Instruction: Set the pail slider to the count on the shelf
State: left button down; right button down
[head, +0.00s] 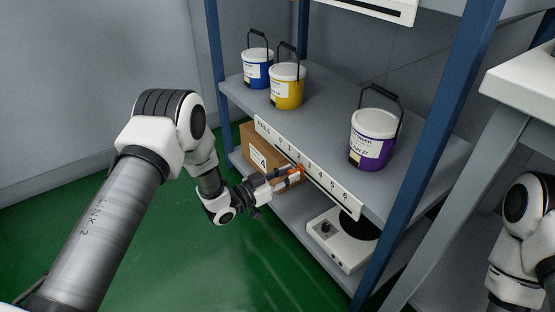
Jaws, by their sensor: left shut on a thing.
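Three pails stand on the upper shelf (327,112): a blue one (257,75), a yellow one (287,93) and, set apart to the right, a purple one (371,150). A white strip marked PAILS with numbers up to 6 (335,190) runs along the shelf's front edge. The orange slider (299,169) is at the strip's lower edge, around the 2 or 3; its exact mark is hard to read. My left gripper (294,173) reaches in from the left and is shut on the slider, partly hiding it. My right gripper is out of view.
A cardboard box (258,158) labelled 4 and a white device with a round dark top (340,240) sit on the lower shelf. Blue posts (425,150) frame the shelves. A white-topped table (520,85) stands at right. Green floor is clear in front.

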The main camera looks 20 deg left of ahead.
aim_at(309, 174)
pick_arm(q)
jog(key=shift+s+d+p, duration=0.3)
jog(key=shift+s+d, duration=0.7)
jog(key=shift+d, duration=0.25)
jog(key=c, duration=1)
grip_release()
jog(key=shift+o, duration=0.2)
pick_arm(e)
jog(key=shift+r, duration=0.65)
pick_arm(q)
jog(key=v, duration=1.2)
jog(key=shift+a+f, duration=0.1)
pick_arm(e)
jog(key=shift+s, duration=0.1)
